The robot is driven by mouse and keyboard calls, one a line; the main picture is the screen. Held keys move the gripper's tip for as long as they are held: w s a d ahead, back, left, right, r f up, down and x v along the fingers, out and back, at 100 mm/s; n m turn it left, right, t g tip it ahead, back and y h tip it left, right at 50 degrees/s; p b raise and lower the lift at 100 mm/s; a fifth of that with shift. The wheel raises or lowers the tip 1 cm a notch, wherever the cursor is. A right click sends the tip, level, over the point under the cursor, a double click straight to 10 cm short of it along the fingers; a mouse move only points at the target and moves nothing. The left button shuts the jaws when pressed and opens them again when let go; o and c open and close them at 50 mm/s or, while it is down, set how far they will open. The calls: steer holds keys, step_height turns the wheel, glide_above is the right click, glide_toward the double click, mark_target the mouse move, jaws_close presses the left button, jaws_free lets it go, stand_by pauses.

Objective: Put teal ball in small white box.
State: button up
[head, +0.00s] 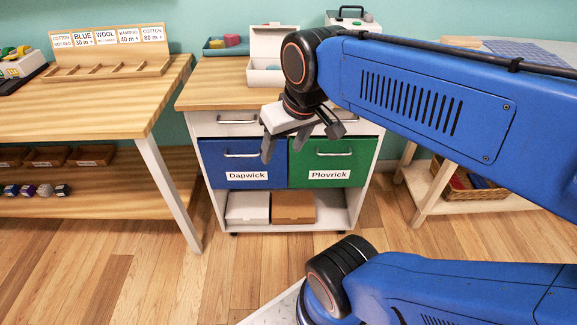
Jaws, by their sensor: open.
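No teal ball can be made out with certainty. A small bluish-teal patch shows inside a small open white box (261,77) on the wooden cabinet top, too small to identify. This box has its lid raised, and my arm hides its right side. A closed white box (247,208) sits on the cabinet's bottom shelf. Which of the two is the task's box, I cannot tell. My gripper (283,152) is open, pointing down in front of the drawers, below the level of the cabinet top. Nothing shows between its fingers.
The cabinet has a blue drawer (240,165) marked Dapwick and a green drawer (325,165) marked Plovrick, both shut. A brown box (293,208) is beside the closed white box. A teal tray (218,50) with small blocks stands behind. Small round items (28,190) line the left shelf.

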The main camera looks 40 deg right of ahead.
steer(key=shift+n+t, duration=0.3)
steer(key=shift+n, duration=0.1)
steer(key=s+f, duration=0.3)
steer(key=shift+a+f, duration=0.3)
steer(key=shift+a, duration=0.05)
